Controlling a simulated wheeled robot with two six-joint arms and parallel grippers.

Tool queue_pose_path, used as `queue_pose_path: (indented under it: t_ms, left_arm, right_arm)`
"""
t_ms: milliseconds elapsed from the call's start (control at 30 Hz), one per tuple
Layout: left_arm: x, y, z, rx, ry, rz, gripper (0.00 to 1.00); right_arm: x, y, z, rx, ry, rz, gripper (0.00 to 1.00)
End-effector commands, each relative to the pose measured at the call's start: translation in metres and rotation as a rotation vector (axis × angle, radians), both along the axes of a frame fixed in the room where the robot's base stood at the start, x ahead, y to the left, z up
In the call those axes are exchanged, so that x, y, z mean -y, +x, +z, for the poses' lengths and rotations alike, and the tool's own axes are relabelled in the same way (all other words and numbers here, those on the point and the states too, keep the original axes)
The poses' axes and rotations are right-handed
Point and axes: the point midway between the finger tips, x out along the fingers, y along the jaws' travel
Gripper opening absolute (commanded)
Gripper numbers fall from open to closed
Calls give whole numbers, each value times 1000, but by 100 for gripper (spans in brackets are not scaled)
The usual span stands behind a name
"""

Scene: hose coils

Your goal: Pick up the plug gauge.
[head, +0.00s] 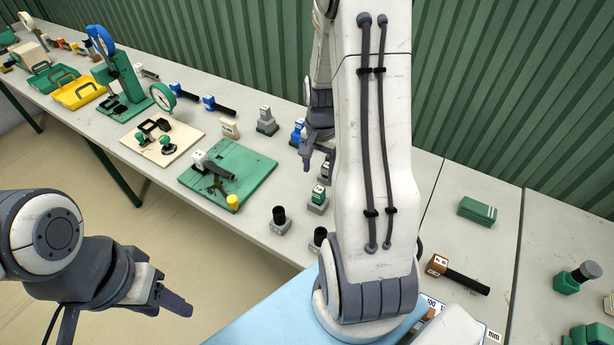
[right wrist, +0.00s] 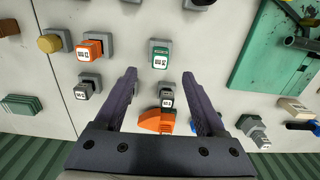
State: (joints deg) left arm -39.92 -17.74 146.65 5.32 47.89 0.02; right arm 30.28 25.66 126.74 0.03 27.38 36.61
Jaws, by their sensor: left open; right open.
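No piece is plainly marked as the plug gauge, so I cannot tell which one it is. Small labelled pieces stand on grey bases under my right gripper (head: 312,160). One is green, in the head view (head: 318,195) and the right wrist view (right wrist: 160,55). A dark piece with a label (right wrist: 166,96) and an orange piece (right wrist: 157,122) show between the fingers in the right wrist view. My right gripper is open and empty, its fingers pointing down above the bench. My left gripper (head: 172,302) is open and empty, low in front of the bench.
Upright black cylinders on grey bases (head: 279,218) stand near the bench's front edge. A green board (head: 250,172) with a tool lies to the left. A brown-headed black rod (head: 468,280) and a green block (head: 477,211) lie at right. A green corrugated wall backs the bench.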

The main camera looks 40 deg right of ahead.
Motion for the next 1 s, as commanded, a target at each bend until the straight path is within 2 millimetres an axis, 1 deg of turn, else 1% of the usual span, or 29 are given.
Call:
queue_pose_path:
  t_ms: [33, 67, 300, 400, 567, 800, 900, 1000]
  left_arm:
    - [0, 0, 6, 0, 0, 0, 50]
    - [0, 0, 6, -1, 1, 0, 50]
    - [0, 0, 12, -1, 1, -1, 50]
    - [0, 0, 13, -1, 1, -2, 50]
    - [0, 0, 18, -1, 1, -2, 50]
    - [0, 0, 35, 0, 0, -5, 50]
    - [0, 0, 38, 1, 0, -6, 50]
    - [0, 0, 39, 1, 0, -6, 50]
  right_arm:
    - [3, -1, 0, -4, 3, -20, 72]
    - [4, 0, -4, -7, 3, -26, 72]
    - [-6, 6, -40, -8, 4, -12, 72]
    - [-8, 7, -49, -6, 3, -8, 72]
    - [-7, 8, -57, -6, 3, -7, 72]
    - [-2, 7, -83, -8, 4, -9, 72]
    - [-1, 7, -96, -6, 3, -9, 72]
    - [-1, 7, -102, -4, 3, -10, 72]
